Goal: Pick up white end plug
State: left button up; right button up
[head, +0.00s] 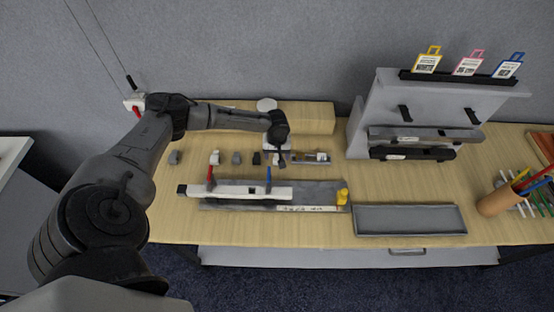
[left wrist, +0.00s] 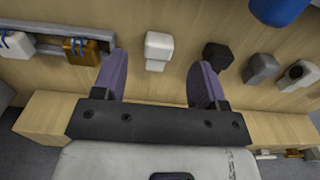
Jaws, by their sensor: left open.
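The white end plug (left wrist: 158,50) stands on the wooden table in the left wrist view, between and just beyond the two purple fingertips. My left gripper (left wrist: 160,72) is open and empty, with a finger to either side of the plug's line. In the head view my left gripper (head: 279,152) is over the row of small plugs, beside the small parts tray, and it hides the white plug there. My right gripper is not in view.
A black plug (left wrist: 217,56), a grey plug (left wrist: 262,68) and another with a hole (left wrist: 298,76) stand to the right. A parts tray (left wrist: 48,47) lies left. A blue-and-red-clamped white rail (head: 235,190) lies in front. A grey tray (head: 410,220) is at front right.

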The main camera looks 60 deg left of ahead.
aim_at(277, 158)
pick_arm(q)
jog(key=shift+f+p, duration=0.3)
jog(key=shift+f, duration=2.25)
jog(key=c, duration=1)
jog(key=shift+r, duration=0.1)
